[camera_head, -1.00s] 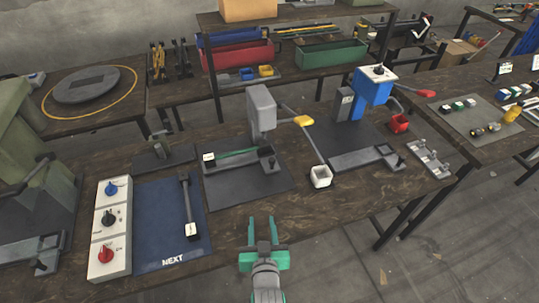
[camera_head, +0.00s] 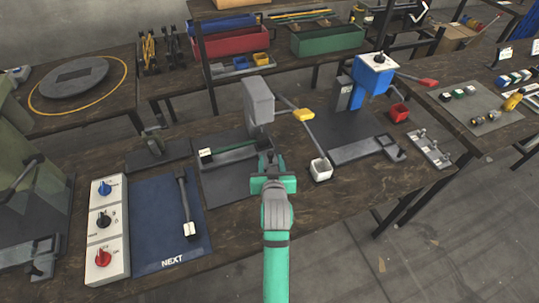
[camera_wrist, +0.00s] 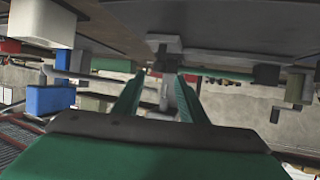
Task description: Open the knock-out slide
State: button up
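A grey press (camera_head: 258,103) with a yellow-tipped lever (camera_head: 302,114) stands on a dark base plate mid-bench. A low grey rail with a green strip (camera_head: 233,153) lies at its foot. I cannot tell for sure which part is the knock-out slide; the rail's right end is partly hidden by my gripper. My gripper (camera_head: 269,160) is at the front of this press, its fingertips close to the rail's right end. In the wrist view my gripper (camera_wrist: 157,92) has its fingers apart, with a small grey upright part (camera_wrist: 164,88) showing between them; contact is not clear.
A blue mat (camera_head: 165,235) and a panel with knobs (camera_head: 103,220) lie left.

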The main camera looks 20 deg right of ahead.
aim_at(271, 154)
jog(key=x, duration=0.3)
jog(key=shift+w+d+f, duration=0.1)
jog(key=shift+d, duration=0.15)
jog(key=shift+w+f, duration=0.2)
jog(key=shift+w, duration=0.25)
jog(key=shift+a, duration=0.15)
jog(key=shift+s, duration=0.1)
grip_shut()
